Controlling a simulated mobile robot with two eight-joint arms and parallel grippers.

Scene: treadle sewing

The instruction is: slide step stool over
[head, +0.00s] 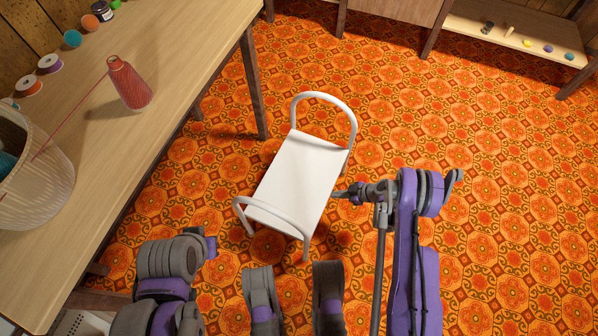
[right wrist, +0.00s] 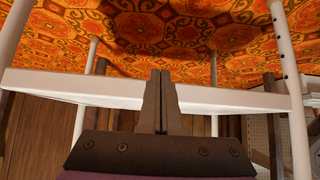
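The white step stool (head: 297,178) stands upright on the patterned floor in the middle of the head view, with a curved rail at each end. My right gripper (head: 340,193) is at the right long side of its seat, fingertips close to the edge. In the right wrist view the gripper (right wrist: 161,76) has its two fingers together in front of the white seat edge (right wrist: 225,101), with nothing between them. Whether the tips touch the stool I cannot tell. Part of my left arm shows at the lower left of the head view, but its gripper does not.
A long wooden table (head: 165,75) runs along the left, bearing a red thread cone (head: 130,84), a woven basket (head: 35,175) and several spools. A low shelf (head: 505,42) stands at the back right. The orange floor (head: 510,190) right of the stool is clear.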

